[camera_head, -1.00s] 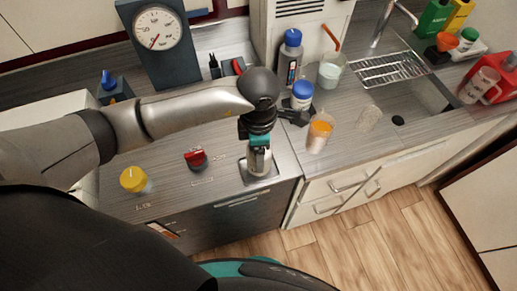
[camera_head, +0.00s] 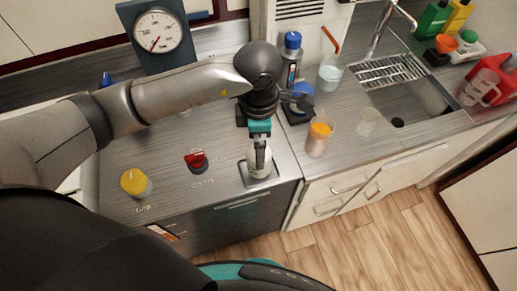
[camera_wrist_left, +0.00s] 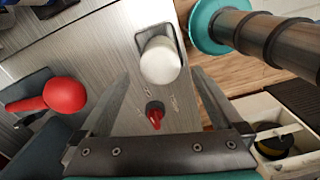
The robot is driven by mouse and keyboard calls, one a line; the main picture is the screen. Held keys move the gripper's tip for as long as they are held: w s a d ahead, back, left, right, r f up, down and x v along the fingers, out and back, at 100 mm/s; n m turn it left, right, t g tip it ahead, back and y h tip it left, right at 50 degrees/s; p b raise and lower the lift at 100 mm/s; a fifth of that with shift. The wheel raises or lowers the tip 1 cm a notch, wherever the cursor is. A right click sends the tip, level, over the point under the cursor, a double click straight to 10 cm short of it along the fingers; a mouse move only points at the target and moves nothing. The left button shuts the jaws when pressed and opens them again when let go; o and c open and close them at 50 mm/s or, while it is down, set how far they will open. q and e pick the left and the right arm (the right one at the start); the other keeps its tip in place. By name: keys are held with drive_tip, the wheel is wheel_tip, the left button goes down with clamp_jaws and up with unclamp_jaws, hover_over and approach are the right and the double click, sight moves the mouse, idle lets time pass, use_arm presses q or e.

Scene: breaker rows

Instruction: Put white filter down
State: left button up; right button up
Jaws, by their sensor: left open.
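The white filter (camera_head: 258,163) is a short white cylinder. It stands upright in the square metal tray (camera_head: 246,179) at the front edge of the counter. In the left wrist view the filter (camera_wrist_left: 160,62) shows its rounded white end, with the tray rim (camera_wrist_left: 139,42) around it. My left gripper (camera_head: 261,160) points down over the filter and partly hides it in the head view. In the left wrist view its fingers (camera_wrist_left: 160,88) are spread wide, with clear gaps to the filter on both sides. My right gripper is not in view.
A red knob (camera_head: 196,161) and a yellow knob (camera_head: 134,182) stand left of the tray. An orange-filled cup (camera_head: 318,136), a clear cup (camera_head: 367,122) and a blue-capped jar (camera_head: 301,100) stand to the right. A sink (camera_head: 412,99) lies beyond them. A dial gauge (camera_head: 158,31) stands behind.

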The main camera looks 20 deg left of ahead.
use_arm(q)
wheel_tip(320, 180, up, 7)
idle(0.3)
drive_tip(key=shift+f, duration=0.15)
